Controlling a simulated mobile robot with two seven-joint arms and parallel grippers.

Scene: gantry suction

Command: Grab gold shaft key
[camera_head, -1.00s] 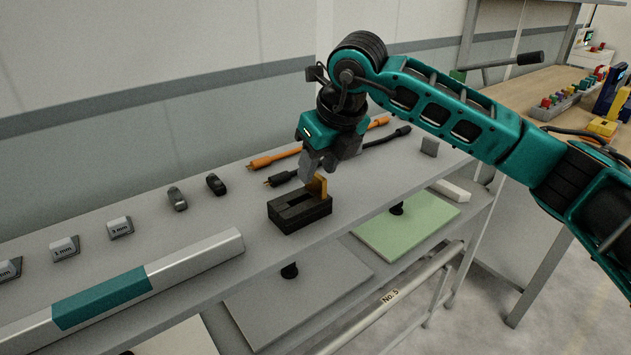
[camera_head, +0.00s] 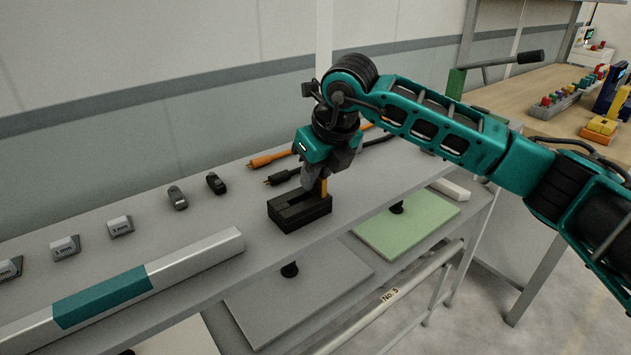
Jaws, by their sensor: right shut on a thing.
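The gold shaft key (camera_head: 322,187) stands upright at the right end of a black slotted block (camera_head: 299,212) on the grey shelf. My right gripper (camera_head: 318,180) points down over that end of the block and is shut on the key. The fingers hide much of the key's upper part. I cannot tell whether the key's lower end is still inside the slot. My left gripper is not in view.
A long grey and teal bar (camera_head: 180,275) lies along the shelf's front left. Orange (camera_head: 270,158) and black (camera_head: 285,176) cable connectors lie behind the block. Small marked blocks (camera_head: 120,226) stand to the left. A green plate (camera_head: 407,225) is on the level below.

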